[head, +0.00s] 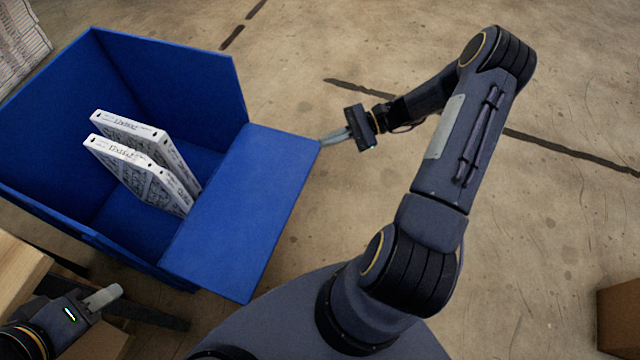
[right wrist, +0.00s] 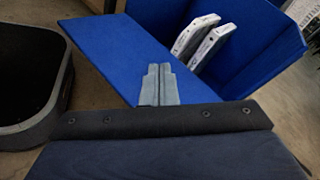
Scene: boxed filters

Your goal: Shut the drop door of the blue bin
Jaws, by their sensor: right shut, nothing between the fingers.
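The blue bin (head: 180,80) stands at the left in the head view, open at the top. Its drop door (head: 245,205) is folded outward and down on the side towards me; it also shows in the right wrist view (right wrist: 115,55). Two white boxed filters (head: 140,165) stand tilted inside the bin. My right gripper (head: 325,140) is shut and empty, its fingertips at the door's outer far corner; whether they touch it I cannot tell. My left gripper (head: 105,296) is at the lower left, below the bin; its finger opening is not clear.
A wooden box or pallet edge (head: 18,270) is at the lower left beside the bin. A brown box (head: 618,312) stands at the right edge. A stack of white boxes (head: 20,40) is at the upper left.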

